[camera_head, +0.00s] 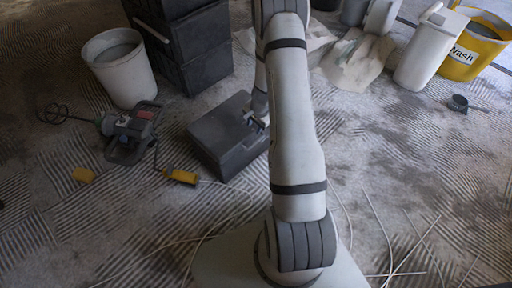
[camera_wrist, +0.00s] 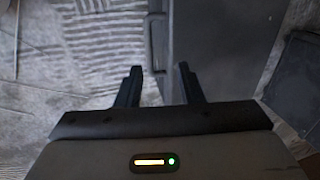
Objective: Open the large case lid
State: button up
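A dark grey case (camera_head: 222,138) sits on the floor just left of my arm, its flat lid facing up and apparently shut. My gripper (camera_head: 262,122) is at the case's right side, partly hidden by my arm. In the wrist view my gripper (camera_wrist: 158,80) has its two dark fingers apart. The grey case surface (camera_wrist: 220,45) fills the upper middle there, with its left edge in line with the gap between the fingers. I cannot tell whether the fingers touch it. My arm hides the right end of the case.
Stacked black cases (camera_head: 190,45) and a white bucket (camera_head: 120,68) stand behind. A corded power tool (camera_head: 130,130) and a yellow-handled tool (camera_head: 181,176) lie to the left. A yellow wash bucket (camera_head: 478,45) and white container (camera_head: 430,50) stand far right. Thin rods (camera_head: 385,235) lie at front right.

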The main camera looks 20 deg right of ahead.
aim_at(255, 143)
jog(key=shift+m, duration=0.3)
jog(key=b+x, duration=0.1)
jog(key=x, duration=0.2)
jog(key=s+d+b+x, duration=0.1)
jog(key=x, duration=0.2)
jog(key=b+x, duration=0.1)
jog(key=x, duration=0.3)
jog(key=shift+s+d+f+b, duration=0.15)
jog(key=shift+d+f+b, duration=0.1)
jog(key=shift+d+b, duration=0.05)
jog(key=shift+f+b, duration=0.3)
jog(key=shift+f, duration=0.4)
jog(key=shift+a, duration=0.1)
jog(key=c, duration=0.6)
jog(key=shift+w+r, duration=0.1)
jog(key=shift+w, duration=0.15)
grip_shut()
